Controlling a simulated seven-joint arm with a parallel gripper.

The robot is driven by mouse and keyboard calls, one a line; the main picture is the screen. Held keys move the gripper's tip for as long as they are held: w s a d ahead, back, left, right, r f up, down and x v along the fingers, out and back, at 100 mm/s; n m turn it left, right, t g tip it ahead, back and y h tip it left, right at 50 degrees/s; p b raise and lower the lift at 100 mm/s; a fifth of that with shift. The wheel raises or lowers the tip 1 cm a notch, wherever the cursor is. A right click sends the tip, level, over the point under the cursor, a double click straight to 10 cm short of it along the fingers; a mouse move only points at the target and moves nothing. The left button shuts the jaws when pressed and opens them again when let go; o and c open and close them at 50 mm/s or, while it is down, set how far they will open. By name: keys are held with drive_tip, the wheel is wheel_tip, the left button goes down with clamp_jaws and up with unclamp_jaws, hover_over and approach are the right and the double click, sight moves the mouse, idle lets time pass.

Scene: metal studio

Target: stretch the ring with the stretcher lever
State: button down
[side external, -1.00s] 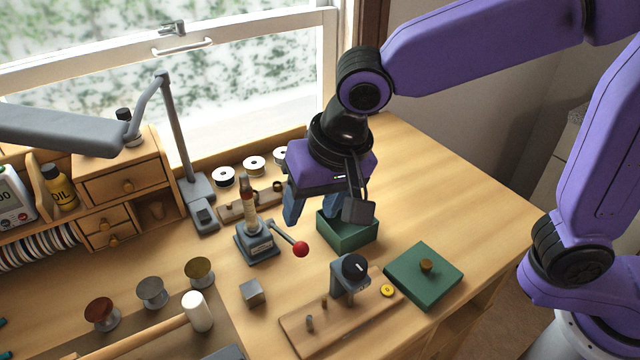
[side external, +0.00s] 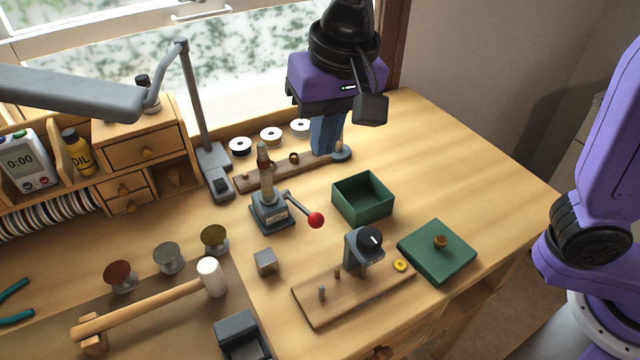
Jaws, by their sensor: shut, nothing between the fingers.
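The ring stretcher (side external: 270,212) stands on the bench, a grey base with an upright, reddish-topped tapered post. Its lever (side external: 298,206) slopes out to the right and down, ending in a red ball (side external: 316,220). I cannot tell whether a ring is on the post. A small brown ring-like piece (side external: 294,158) sits on the wooden bar (side external: 262,176) behind the stretcher. My gripper (side external: 323,152) points down by the right end of that bar, up and right of the stretcher and apart from the lever. Its blue fingers are together with nothing seen between them.
An open green box (side external: 345,207) stands right of the lever, its lid (side external: 436,266) lying farther right. A wooden board with a grey device (side external: 365,248) is in front. Spools (side external: 270,136) line the back; a lamp post (side external: 197,110) stands left. The bench's right side is clear.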

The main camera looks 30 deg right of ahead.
drive_tip(key=shift+w+r+g, duration=0.5)
drive_tip(key=shift+w+r, duration=0.3)
drive_tip(key=shift+r, duration=0.25)
hover_over(320, 226)
drive_tip(key=w, duration=0.2)
drive_tip(key=shift+n+h, duration=0.3)
drive_tip(key=shift+n, duration=0.1)
drive_tip(key=f, duration=1.2)
drive_tip(key=shift+w+d+f, duration=0.1)
drive_tip(key=shift+w, duration=0.1)
drive_tip(key=shift+s+f, duration=0.25)
drive_tip(key=shift+f, duration=0.35)
drive_tip(key=shift+s+f+t, duration=0.6)
drive_tip(key=shift+f, duration=0.1)
drive_tip(key=shift+s+f, duration=0.3)
drive_tip(key=shift+f, duration=0.2)
drive_tip(key=shift+s+f, duration=0.25)
drive_tip(key=shift+f, duration=0.25)
drive_tip(key=shift+r, duration=0.15)
